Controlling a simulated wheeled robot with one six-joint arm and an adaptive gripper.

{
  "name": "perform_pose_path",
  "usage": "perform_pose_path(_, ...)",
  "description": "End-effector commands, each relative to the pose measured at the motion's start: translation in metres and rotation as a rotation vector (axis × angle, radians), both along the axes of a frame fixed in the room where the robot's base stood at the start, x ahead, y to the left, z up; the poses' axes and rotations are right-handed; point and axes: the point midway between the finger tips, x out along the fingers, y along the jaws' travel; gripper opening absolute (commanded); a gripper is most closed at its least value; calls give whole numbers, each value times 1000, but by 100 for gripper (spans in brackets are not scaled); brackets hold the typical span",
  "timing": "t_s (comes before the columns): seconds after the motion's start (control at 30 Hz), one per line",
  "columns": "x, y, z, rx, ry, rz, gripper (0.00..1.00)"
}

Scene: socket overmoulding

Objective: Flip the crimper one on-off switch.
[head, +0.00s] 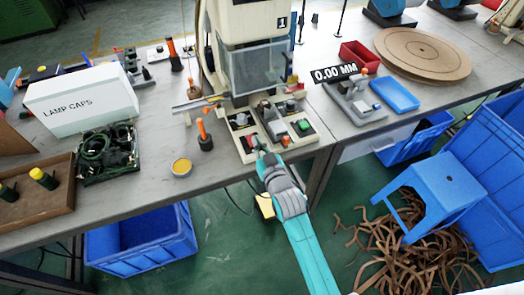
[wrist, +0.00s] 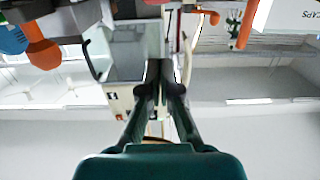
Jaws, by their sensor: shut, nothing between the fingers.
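Crimper one (head: 245,22) is the cream machine marked 1, with a clear guard (head: 258,68) in front. My gripper (head: 261,152) is shut and empty, at the front of the left box, close to the red control. Whether it touches is not clear. In the wrist view the shut fingers (wrist: 160,72) point toward the machine, and no switch can be made out.
An orange-handled tool (head: 204,136) and a yellow tin (head: 181,167) stand left of the boxes. A gauge block (head: 357,103) and blue tray (head: 395,94) lie to the right. A blue stool (head: 436,187) stands on the floor at right. The table's front edge is below my gripper.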

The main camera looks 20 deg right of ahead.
Motion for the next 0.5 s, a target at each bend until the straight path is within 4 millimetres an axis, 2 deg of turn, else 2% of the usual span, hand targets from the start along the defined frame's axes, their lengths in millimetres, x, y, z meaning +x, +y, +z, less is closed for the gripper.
perform_pose_path(0.03, 10, 0, 1, 0, -2, 0, 0)
perform_pose_path(0.23, 44, 0, -1, 0, -1, 0, 0)
perform_pose_path(0.3, 45, 0, -14, 0, 5, 0, 0)
perform_pose_path(0.5, 49, 0, -35, 0, 2, 0, 0)
